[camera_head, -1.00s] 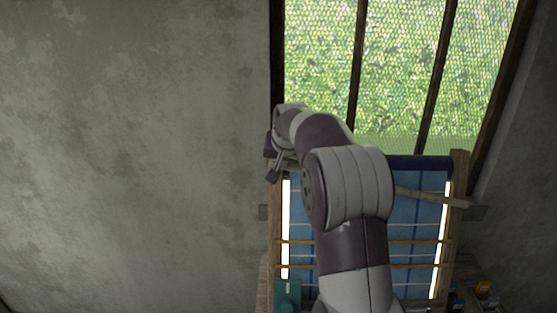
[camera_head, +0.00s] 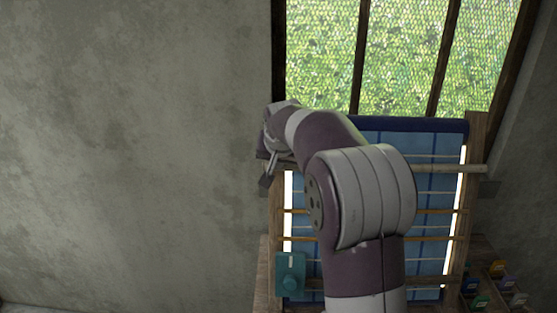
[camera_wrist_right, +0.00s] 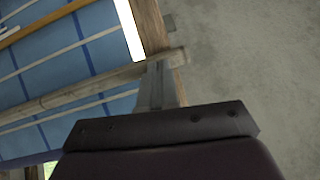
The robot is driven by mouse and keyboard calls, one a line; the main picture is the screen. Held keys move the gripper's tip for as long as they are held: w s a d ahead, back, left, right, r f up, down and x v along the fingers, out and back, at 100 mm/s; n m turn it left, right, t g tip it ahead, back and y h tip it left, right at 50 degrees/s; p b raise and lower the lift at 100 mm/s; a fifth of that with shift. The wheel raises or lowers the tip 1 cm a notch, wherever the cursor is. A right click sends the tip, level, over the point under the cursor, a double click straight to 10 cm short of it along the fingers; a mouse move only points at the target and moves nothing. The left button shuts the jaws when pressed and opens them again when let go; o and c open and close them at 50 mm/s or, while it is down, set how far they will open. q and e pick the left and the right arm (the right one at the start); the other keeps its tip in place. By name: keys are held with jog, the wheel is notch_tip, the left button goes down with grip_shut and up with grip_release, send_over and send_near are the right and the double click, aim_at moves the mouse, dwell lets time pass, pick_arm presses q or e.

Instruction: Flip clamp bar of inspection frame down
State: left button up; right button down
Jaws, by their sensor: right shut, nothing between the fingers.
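The inspection frame (camera_head: 473,140) stands upright in front of the window, with blue cloth (camera_head: 435,195) and a bright strip at each side. Its pale wooden clamp bar (camera_head: 440,168) runs about level across the upper cloth; my arm hides its middle. My right gripper (camera_head: 267,178) is at the bar's left end, partly hidden by its wrist. In the right wrist view, the gripper's fingers (camera_wrist_right: 158,85) are shut and empty, overlapping the clamp bar (camera_wrist_right: 75,93) near its end, beside the wooden side post (camera_wrist_right: 151,25). I cannot tell whether they touch it. My left gripper is out of view.
A teal box (camera_head: 290,273) is at the frame's lower left. Small coloured containers (camera_head: 500,270) stand at the lower right. A barred window (camera_head: 400,60) is behind, and a bare grey wall (camera_head: 130,150) fills the left, with free room before it.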

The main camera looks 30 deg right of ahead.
jog(key=s+a+r, duration=0.2)
jog(key=s+r, duration=0.2)
jog(key=r, duration=0.8)
jog(key=shift+s+a+p, duration=0.2)
jog(key=shift+a+p, duration=0.2)
jog(key=shift+p, duration=0.05)
